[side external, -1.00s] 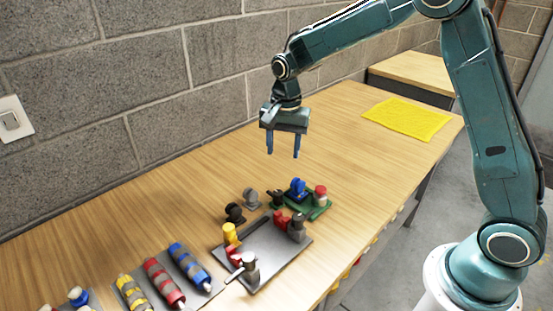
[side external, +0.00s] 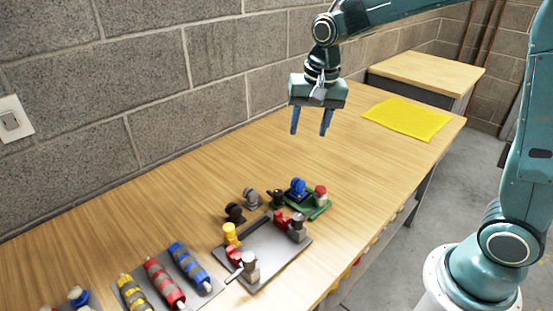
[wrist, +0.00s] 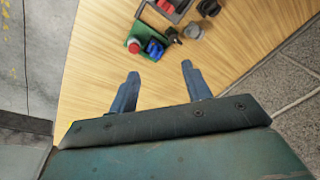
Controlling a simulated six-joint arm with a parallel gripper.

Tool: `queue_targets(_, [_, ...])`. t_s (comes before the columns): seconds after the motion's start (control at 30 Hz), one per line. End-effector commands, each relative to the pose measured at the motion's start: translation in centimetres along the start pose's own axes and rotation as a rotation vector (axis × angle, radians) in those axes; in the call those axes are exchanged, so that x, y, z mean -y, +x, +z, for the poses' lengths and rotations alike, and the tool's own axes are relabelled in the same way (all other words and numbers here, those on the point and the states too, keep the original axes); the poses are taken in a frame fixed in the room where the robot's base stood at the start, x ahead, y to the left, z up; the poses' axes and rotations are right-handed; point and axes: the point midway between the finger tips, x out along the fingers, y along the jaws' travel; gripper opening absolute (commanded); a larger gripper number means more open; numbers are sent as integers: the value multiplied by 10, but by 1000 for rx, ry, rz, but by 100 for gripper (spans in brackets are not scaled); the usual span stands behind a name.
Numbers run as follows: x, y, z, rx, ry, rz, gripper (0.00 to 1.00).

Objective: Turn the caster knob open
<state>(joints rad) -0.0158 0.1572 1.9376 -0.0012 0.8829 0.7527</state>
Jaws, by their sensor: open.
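A small green base (side external: 318,211) on the table carries a blue wheel-like part (side external: 298,187) and a red-topped knob (side external: 320,191). A black piece (side external: 276,198) stands at its left edge. A grey caster-like piece (side external: 251,196) and a black one (side external: 235,212) stand just left of it. I cannot tell which of these is the caster knob. My gripper (side external: 310,134) is open and empty, high above the table and apart from all of them. The wrist view shows the green base (wrist: 140,31), the blue part (wrist: 154,48) and the red knob (wrist: 133,47) beyond my open fingers (wrist: 160,70).
A grey plate (side external: 268,250) with red, yellow and grey fittings lies in front. Striped cylinders (side external: 165,283) lie on another plate at lower left. A yellow mat (side external: 406,119) lies at the far right. A block wall (side external: 150,100) runs behind. The table's middle is clear.

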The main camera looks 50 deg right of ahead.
Motion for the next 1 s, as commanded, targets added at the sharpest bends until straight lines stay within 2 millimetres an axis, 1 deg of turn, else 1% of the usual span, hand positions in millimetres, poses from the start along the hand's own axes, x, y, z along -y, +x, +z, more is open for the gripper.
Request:
queue_targets(0.03, [-3,-5,3,-6,-13,-5,49])
queue_targets(0.2, [-11,-17,10,-20,-56,-18,49])
queue_targets(0.4, [-17,-26,17,-32,-92,-27,49])
queue_targets(0.83, [-20,-29,20,-37,-107,-30,49])
queue_targets(0.87, [-20,-29,20,-37,-107,-30,47])
queue_targets(0.9, [-20,-29,20,-37,-107,-30,39])
queue_targets(0.93, [-19,-29,19,-36,-108,-30,36])
queue_targets(1.0, [-19,-28,18,-35,-113,-28,36])
